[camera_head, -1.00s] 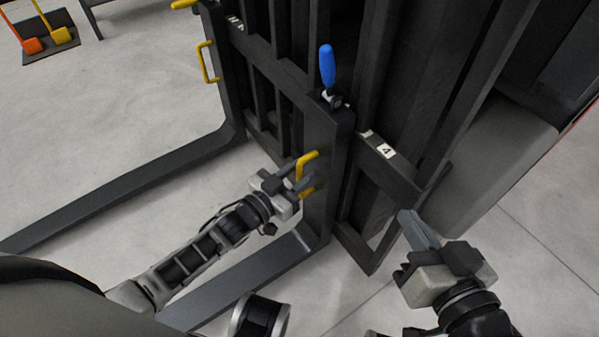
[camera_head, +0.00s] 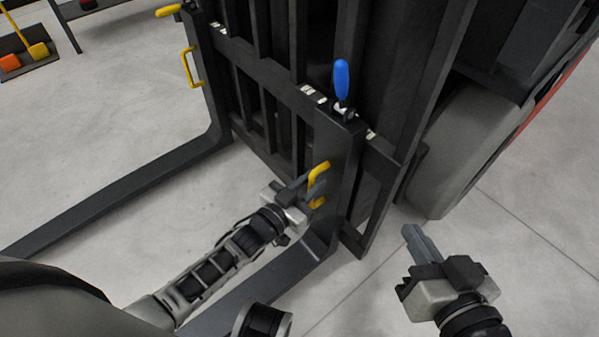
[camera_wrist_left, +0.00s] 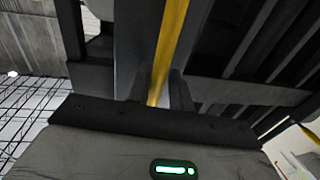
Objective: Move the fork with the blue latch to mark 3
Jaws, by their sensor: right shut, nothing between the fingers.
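The fork with the blue latch (camera_head: 340,140) hangs on the dark carriage (camera_head: 275,78), near its right end. Its blue latch handle (camera_head: 341,80) stands upright on top. A yellow handle (camera_head: 319,172) is fixed to the fork's side. My left gripper (camera_head: 312,188) is at this handle; in the left wrist view the yellow bar (camera_wrist_left: 168,50) runs between the fingers, which look closed on it. White mark labels sit on the rail left of the fork (camera_head: 314,94) and right of it (camera_head: 370,134); their numbers are too small to read. My right gripper (camera_head: 415,245) is shut and empty, apart from the fork.
A second fork (camera_head: 205,85) with a yellow handle (camera_head: 188,67) and a yellow latch (camera_head: 168,10) stands at the left. The truck's grey body (camera_head: 450,160) is at the right. The floor between the forks is clear.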

